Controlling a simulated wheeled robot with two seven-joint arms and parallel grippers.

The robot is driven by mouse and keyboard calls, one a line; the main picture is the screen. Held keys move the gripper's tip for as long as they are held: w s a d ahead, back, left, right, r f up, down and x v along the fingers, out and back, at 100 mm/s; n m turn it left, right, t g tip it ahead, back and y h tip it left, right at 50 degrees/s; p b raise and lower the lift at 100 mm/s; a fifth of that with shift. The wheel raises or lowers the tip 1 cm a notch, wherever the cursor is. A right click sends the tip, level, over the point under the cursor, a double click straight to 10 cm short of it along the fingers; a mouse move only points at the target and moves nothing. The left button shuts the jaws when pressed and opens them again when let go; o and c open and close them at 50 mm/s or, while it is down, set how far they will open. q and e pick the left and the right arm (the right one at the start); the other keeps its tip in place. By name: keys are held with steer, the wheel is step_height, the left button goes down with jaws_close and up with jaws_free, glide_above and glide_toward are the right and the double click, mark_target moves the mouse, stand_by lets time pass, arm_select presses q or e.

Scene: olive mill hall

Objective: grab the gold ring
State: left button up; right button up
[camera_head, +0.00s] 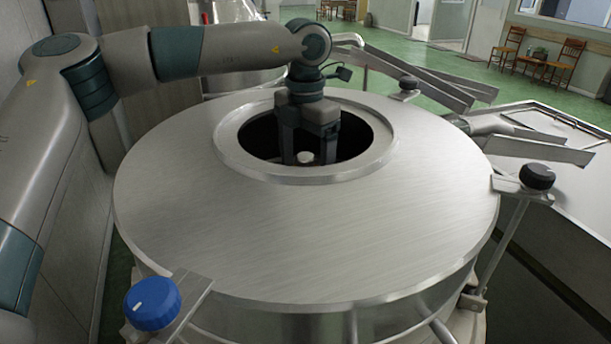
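I see no gold ring in this view. My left gripper (306,150) points straight down into the dark round opening of a steel tank (310,240). Its two fingers are apart, with a gap between them. A small pale, rounded thing (305,157) shows low between the fingertips, and I cannot tell what it is. It looks narrower than the gap. The inside of the opening is too dark to make out anything else. My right gripper is not in view.
A raised steel rim (240,165) surrounds the opening. A blue knob (152,303) stands at the tank's front left, and black knobs (537,177) (409,83) are on its right side. Steel chutes (540,151) reach out at the right. Wooden chairs (566,62) stand far back.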

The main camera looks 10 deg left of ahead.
arm_select(q)
steer(key=c, duration=1.2)
steer(key=shift+r, duration=0.1)
steer(key=shift+r+b, duration=0.5)
steer(key=shift+b, duration=0.1)
step_height(320, 180, up, 8)
steer(key=b, duration=0.3)
steer(key=shift+f+b, duration=0.2)
steer(key=shift+b, duration=0.2)
steer(key=shift+r, duration=0.65)
